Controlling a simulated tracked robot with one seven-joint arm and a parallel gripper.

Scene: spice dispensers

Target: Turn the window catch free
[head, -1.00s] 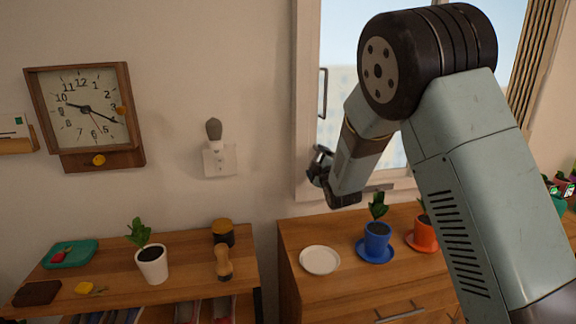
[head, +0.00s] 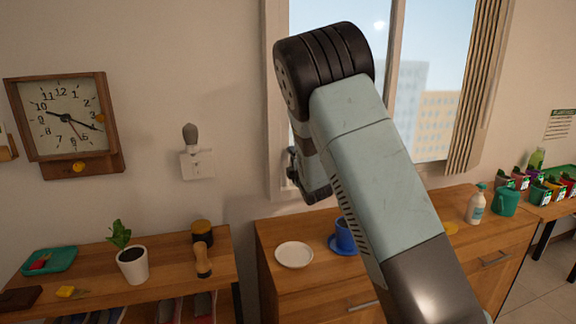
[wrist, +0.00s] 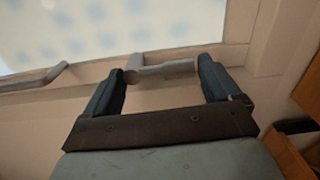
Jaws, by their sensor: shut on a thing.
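The window catch (wrist: 165,70) is a small grey lever on the lower window frame. In the wrist view it lies between the two dark fingers of my gripper (wrist: 162,72), which is shut on it. The lever runs roughly along the frame, from a mount near the left finger toward the right finger. In the head view my gripper (head: 292,172) is at the lower left corner of the window (head: 430,80), mostly behind my arm, and the catch is hidden there.
A grey pull handle (wrist: 35,78) is on the frame left of the catch. A wall fitting (head: 197,163) is left of the window.

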